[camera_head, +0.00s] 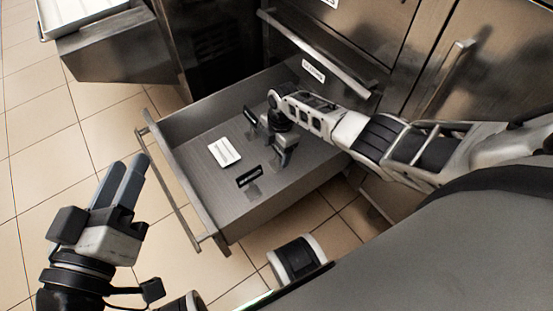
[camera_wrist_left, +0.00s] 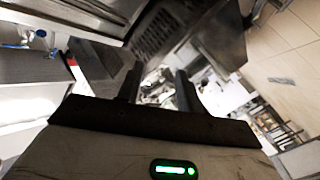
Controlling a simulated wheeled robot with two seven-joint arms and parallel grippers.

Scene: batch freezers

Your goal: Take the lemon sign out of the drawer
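The open drawer (camera_head: 215,225) holds several small signs, and their lettering is too small to read, so I cannot tell which is the lemon sign. A white sign (camera_head: 225,152) lies flat near the middle. A dark sign (camera_head: 250,176) lies nearer the front right, and another dark one (camera_head: 251,115) lies further back. My right gripper (camera_head: 282,155) points down inside the drawer, right of the white sign; whether its fingers are apart or hold anything is unclear. My left gripper (camera_head: 132,172) is outside, left of the drawer front. Its fingers (camera_wrist_left: 158,85) stand apart and empty in the left wrist view.
The drawer's bar handle (camera_head: 170,190) runs along its front. Steel cabinet fronts with bar handles (camera_head: 320,55) rise behind. A steel unit with a white tray (camera_head: 85,15) stands at the upper left. Tiled floor (camera_head: 45,130) on the left is clear.

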